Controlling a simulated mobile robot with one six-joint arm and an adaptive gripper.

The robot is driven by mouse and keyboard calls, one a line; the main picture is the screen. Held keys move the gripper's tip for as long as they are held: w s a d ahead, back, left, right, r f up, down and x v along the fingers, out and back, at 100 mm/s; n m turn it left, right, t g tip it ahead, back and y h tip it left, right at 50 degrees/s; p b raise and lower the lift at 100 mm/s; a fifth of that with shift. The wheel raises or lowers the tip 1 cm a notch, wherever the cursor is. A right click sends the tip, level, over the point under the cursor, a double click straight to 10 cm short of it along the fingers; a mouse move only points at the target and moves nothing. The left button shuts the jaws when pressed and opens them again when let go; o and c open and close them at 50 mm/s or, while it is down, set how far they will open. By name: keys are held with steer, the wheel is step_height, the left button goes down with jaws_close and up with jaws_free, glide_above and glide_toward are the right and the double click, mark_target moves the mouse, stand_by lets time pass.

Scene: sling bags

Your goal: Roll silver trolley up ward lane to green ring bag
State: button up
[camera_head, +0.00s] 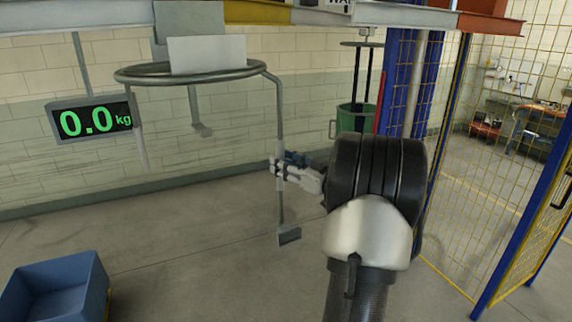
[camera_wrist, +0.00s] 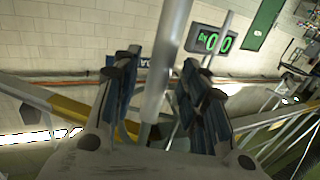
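The silver trolley (camera_head: 188,20) hangs from the overhead rail at the upper left of the head view. A grey ring frame (camera_head: 130,77) with long bars hangs below it. My gripper (camera_head: 280,170) is at the frame's right-hand bar (camera_head: 281,205). In the wrist view a silver bar (camera_wrist: 165,65) runs between the blue-padded fingers of my gripper (camera_wrist: 158,100). The fingers are apart, with gaps seen beside the bar. A green bag (camera_head: 357,118) hangs under a round ring (camera_head: 361,44) farther right, partly hidden by my arm.
The overhead rail (camera_head: 318,17) has yellow, white and red parts. A scale display (camera_head: 92,120) reads 0.0 kg. A blue bin (camera_head: 57,290) stands at lower left. A blue post and yellow mesh fence (camera_head: 490,140) stand at right. The floor below the frame is clear.

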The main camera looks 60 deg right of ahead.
steer(key=v, duration=1.2)
stand_by(0.4)
stand_by(0.8)
